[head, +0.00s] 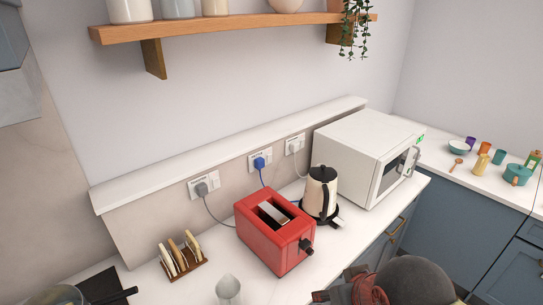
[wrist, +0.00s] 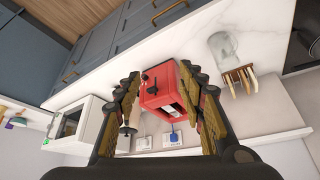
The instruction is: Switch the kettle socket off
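The kettle (head: 322,193), cream with a black lid and handle, stands on the counter left of the microwave. Three wall sockets run along the splashback: the left socket (head: 193,190) with a grey plug, the middle socket (head: 253,160) with a blue plug (head: 259,163), and the right socket (head: 301,141) with a pale plug. The right cord drops behind the kettle; the blue cord goes behind the toaster. I cannot make out the switch positions. My gripper (wrist: 160,72) is open and empty, over the counter's front, away from the sockets. The blue plug also shows in the wrist view (wrist: 174,138).
A red toaster (head: 275,232) stands before the sockets, left of the kettle. A white microwave (head: 366,150) is at the right, a toast rack (head: 182,262) and a glass jar (head: 228,289) at the left. A wooden shelf (head: 230,27) hangs above; the wall between is clear.

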